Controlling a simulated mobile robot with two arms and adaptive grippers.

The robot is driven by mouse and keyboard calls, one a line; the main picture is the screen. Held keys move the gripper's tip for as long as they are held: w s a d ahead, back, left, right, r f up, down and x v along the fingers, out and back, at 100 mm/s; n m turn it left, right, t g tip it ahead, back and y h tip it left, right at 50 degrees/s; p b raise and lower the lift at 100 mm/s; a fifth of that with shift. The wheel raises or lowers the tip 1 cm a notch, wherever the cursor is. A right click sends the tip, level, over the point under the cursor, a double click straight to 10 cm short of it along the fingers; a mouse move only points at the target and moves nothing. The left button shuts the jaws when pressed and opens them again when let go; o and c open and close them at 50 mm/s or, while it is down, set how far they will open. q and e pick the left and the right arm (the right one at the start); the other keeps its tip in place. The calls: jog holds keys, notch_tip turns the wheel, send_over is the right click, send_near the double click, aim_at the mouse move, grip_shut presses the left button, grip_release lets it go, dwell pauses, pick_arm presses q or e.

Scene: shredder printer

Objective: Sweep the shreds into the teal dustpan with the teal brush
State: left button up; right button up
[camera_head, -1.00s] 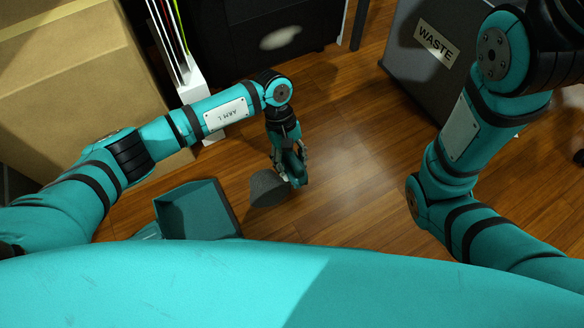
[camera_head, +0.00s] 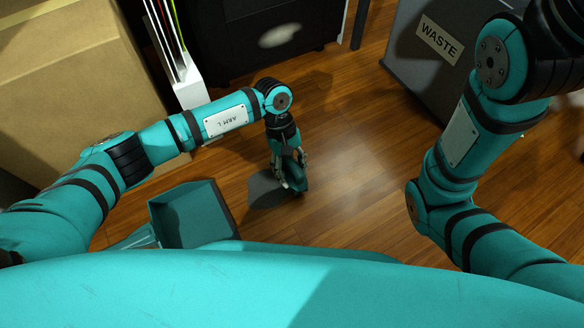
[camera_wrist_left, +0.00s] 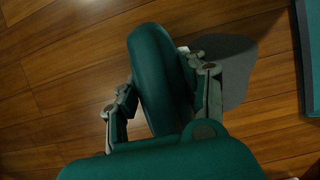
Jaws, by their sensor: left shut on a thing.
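The teal brush (camera_head: 297,178) is held in my left gripper (camera_head: 289,168), low over the wooden floor near the middle of the head view. In the left wrist view the brush (camera_wrist_left: 158,80) stands between the two fingers of the left gripper (camera_wrist_left: 160,95), which are shut on it. Whether its bristles touch the floor I cannot tell. The teal dustpan (camera_head: 178,193) lies on the floor left of the brush, partly hidden by my body. Its edge (camera_wrist_left: 307,60) shows at the right of the wrist view. I cannot make out any shreds. My right gripper is out of view.
A grey bin (camera_head: 412,68) labelled WASTE stands at the upper right. A large cardboard box (camera_head: 70,90) stands at the left, and a white rack (camera_head: 188,90) beside it. A black cabinet (camera_head: 262,45) is at the back. The wooden floor (camera_head: 345,160) right of the brush is clear.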

pick_arm(q)
notch_tip(320, 180, down, 2)
jog(key=shift+b, duration=0.35)
jog(key=shift+s+a+r+p, duration=0.15)
jog(key=shift+s+a+p, duration=0.25)
jog(key=shift+a+p, duration=0.25)
jog(key=shift+s+a+p, duration=0.3)
jog(key=shift+s+a, duration=0.15)
jog(key=shift+a, duration=0.15)
jog(key=shift+s+a+p, duration=0.3)
jog(key=shift+s+a, duration=0.1)
jog(key=shift+a, duration=0.2)
jog(key=shift+s+a+p, duration=0.65)
jog(key=shift+s+a, duration=0.35)
jog(key=shift+a, duration=0.45)
jog(key=shift+s+a+p, duration=0.65)
jog(key=shift+s+a, duration=0.3)
jog(key=shift+a, duration=0.5)
jog(key=shift+s+a+p, duration=0.65)
jog(key=shift+s+a, duration=0.35)
jog(key=shift+a, duration=0.45)
jog(key=shift+r+p, duration=1.75)
jog(key=shift+r, duration=0.45)
